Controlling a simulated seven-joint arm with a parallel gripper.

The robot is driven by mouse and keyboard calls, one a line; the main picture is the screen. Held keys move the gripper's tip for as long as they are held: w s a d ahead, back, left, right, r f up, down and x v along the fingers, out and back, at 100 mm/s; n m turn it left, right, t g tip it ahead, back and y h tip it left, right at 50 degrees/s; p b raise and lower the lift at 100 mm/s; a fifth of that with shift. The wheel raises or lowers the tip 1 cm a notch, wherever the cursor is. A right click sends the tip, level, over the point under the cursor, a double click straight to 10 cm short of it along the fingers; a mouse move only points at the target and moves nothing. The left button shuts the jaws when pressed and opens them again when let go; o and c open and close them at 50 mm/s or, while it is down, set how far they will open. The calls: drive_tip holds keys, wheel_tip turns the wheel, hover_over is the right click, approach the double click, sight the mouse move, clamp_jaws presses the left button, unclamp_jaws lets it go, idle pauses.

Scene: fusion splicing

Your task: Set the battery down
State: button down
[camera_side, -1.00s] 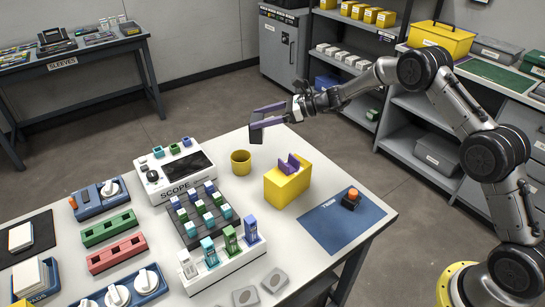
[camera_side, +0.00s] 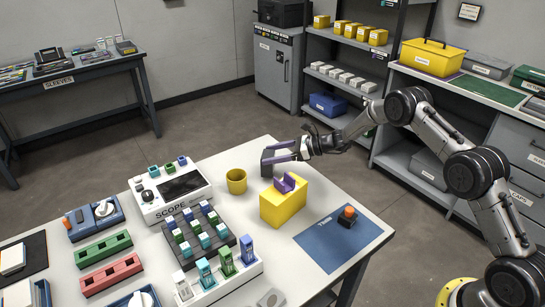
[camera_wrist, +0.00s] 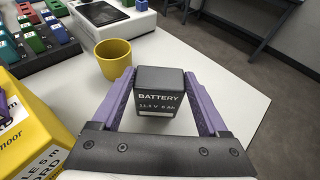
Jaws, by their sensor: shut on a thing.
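The battery (camera_wrist: 158,92) is a dark grey block with white lettering, upright between the two purple fingers of my gripper (camera_wrist: 160,98) in the wrist view. In the side view my gripper (camera_side: 280,153) is shut on the battery (camera_side: 267,162), behind the yellow block (camera_side: 283,206) and right of the yellow cup (camera_side: 236,181). The battery is near the back right part of the white table (camera_side: 326,187). I cannot tell whether its underside touches the table.
The yellow block (camera_wrist: 34,140) with a purple part on top stands close on the left in the wrist view. The cup (camera_wrist: 114,60) is ahead to the left. A blue mat (camera_side: 325,245) bears an orange-topped button (camera_side: 348,214). Bare table surrounds the battery's right side.

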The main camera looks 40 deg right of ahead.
drive_tip(key=shift+f, duration=0.35)
drive_tip(key=shift+f, duration=0.15)
unclamp_jaws()
drive_tip(key=shift+f, duration=0.1)
drive_tip(key=shift+d+r, duration=0.1)
drive_tip(key=shift+r, duration=0.15)
drive_tip(key=v, duration=1.2)
